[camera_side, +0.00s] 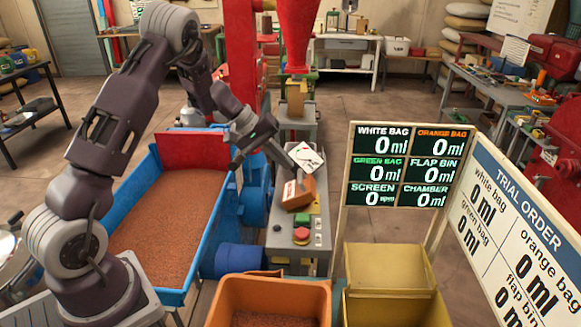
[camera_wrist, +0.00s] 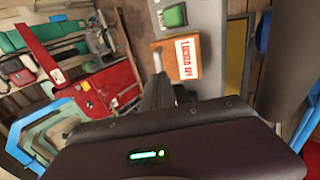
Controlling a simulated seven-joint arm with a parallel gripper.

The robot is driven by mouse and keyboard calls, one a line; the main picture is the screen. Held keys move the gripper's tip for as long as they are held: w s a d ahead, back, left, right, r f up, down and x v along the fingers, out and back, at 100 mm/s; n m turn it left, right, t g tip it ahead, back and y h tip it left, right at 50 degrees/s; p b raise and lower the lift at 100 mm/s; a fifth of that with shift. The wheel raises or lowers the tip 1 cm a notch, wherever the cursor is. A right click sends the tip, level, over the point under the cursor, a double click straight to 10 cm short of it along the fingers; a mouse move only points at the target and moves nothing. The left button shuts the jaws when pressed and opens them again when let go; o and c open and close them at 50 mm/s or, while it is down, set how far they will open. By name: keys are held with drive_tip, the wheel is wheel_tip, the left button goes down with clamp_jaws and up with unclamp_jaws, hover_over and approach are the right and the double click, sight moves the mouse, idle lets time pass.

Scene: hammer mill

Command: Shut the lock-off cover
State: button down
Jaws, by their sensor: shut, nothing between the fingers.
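The lock-off cover (camera_side: 298,196) is an orange-brown piece with a white and red label, on the grey control panel above a green button. In the side view it looks tilted up from the panel; its exact angle is hard to tell. In the wrist view the cover (camera_wrist: 165,52) shows its label, reading "LOCKED OFF". My gripper (camera_side: 291,166) is shut and empty, just above and behind the cover in the side view.
The grey panel (camera_side: 287,238) also carries a green button (camera_side: 302,219) and a red button (camera_side: 301,235). A white sheet (camera_side: 307,157) is close behind the cover. A blue trough of grain (camera_side: 222,190) stands left; a display board (camera_side: 357,130) stands right.

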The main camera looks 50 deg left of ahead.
sight(295, 187)
drive_tip(key=shift+x, duration=1.4)
